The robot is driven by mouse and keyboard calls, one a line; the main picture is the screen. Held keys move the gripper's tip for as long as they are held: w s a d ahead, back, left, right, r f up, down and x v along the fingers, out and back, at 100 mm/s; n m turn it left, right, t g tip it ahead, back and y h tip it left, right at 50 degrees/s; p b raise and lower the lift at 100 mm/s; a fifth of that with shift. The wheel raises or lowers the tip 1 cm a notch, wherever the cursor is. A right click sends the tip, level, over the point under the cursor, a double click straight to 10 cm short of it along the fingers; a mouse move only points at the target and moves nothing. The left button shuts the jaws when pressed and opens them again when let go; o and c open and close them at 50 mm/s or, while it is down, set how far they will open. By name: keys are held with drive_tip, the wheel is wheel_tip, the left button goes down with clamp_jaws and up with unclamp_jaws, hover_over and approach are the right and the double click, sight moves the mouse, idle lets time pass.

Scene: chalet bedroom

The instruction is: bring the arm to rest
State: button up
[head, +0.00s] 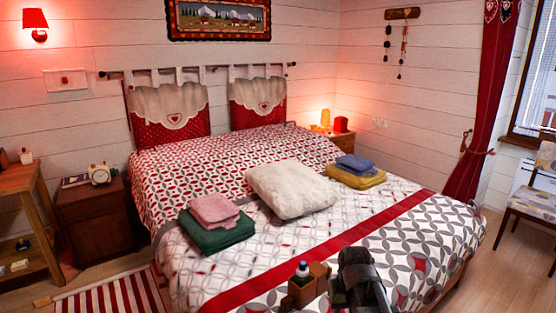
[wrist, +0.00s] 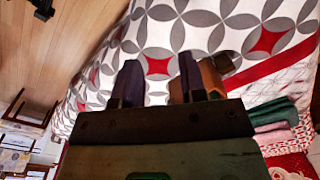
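My gripper (wrist: 158,80) shows in the wrist view with its two dark fingers apart. In the head view my dark arm (head: 360,280) is at the bottom centre, in front of the foot of the bed (head: 385,240); the fingertips cannot be made out there. A brown wooden holder (head: 303,290) with a white-and-blue bottle (head: 302,269) is just left of the arm. A brown thing, apparently this holder (wrist: 211,78), shows just right of the right finger in the wrist view; I cannot tell whether they touch.
A cream pillow (head: 292,188) lies mid-bed. Pink (head: 214,209) and green (head: 215,234) folded cloths lie left of it, blue (head: 356,163) and yellow (head: 357,178) ones right. A nightstand (head: 92,220) stands left, a chair (head: 532,205) right. Bare floor (head: 510,260) shows at right.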

drive_tip(key=s+a+r+p, duration=0.1)
drive_tip(key=s+r+p, duration=0.1)
drive_tip(key=s, duration=0.7)
wheel_tip(320, 180, up, 12)
drive_tip(key=p, duration=1.1)
drive_tip(key=shift+w+f+p, duration=0.2)
drive_tip(key=shift+w+p, duration=0.1)
drive_tip(key=shift+w, duration=0.1)
